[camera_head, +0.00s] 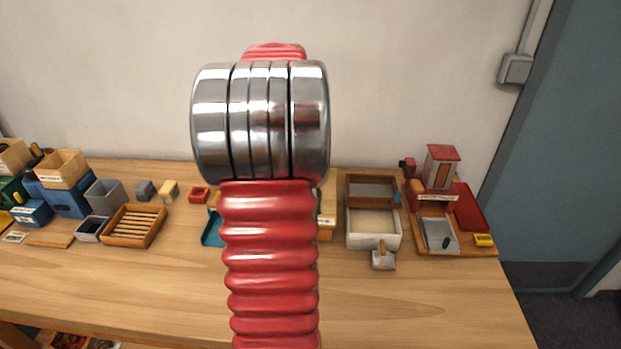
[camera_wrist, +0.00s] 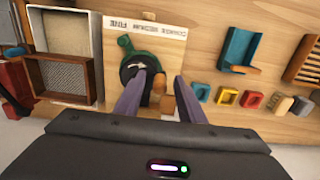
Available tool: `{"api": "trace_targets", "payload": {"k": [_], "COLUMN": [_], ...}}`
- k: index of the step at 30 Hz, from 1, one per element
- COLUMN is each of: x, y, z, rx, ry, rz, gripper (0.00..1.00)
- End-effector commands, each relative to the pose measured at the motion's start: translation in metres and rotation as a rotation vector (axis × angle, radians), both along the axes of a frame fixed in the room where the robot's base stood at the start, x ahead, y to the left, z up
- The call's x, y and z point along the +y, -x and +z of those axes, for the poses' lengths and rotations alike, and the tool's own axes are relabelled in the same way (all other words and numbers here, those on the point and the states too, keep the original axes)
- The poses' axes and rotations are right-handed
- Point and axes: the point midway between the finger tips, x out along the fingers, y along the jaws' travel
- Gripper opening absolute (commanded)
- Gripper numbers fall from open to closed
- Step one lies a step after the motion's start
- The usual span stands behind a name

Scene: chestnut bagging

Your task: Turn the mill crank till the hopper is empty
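The mill shows in the wrist view as a green body (camera_wrist: 126,45) with a round dark opening (camera_wrist: 134,66) on a pale wooden board. The board's label strip (camera_wrist: 144,27) reads coarse, medium, fine. A small brown wooden knob (camera_wrist: 159,84), perhaps the crank's handle, is beside the opening. My gripper (camera_wrist: 160,80) is open, its two purple fingers apart on either side of the knob; contact cannot be told. What the hopper holds is too dark and small to tell. In the head view my arm hides the mill and gripper.
A sieve box (camera_head: 373,189) and sand-coloured tray (camera_head: 357,241) stand right of the mill, with a scoop (camera_head: 383,261) in front. A red-roofed stand (camera_head: 441,168) is farther right. A slatted wooden tray (camera_head: 108,236) is left. The table's front is largely clear.

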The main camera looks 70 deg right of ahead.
Motion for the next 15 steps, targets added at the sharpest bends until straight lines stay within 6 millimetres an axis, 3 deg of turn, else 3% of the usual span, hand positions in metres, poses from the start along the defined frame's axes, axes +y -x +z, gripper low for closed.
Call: {"api": "trace_targets", "payload": {"k": [15], "x": [-0.001], "y": [0.0], "z": [0.034], "rx": [0.0], "ry": [0.002], "rz": [0.0], "gripper": [0.36]}}
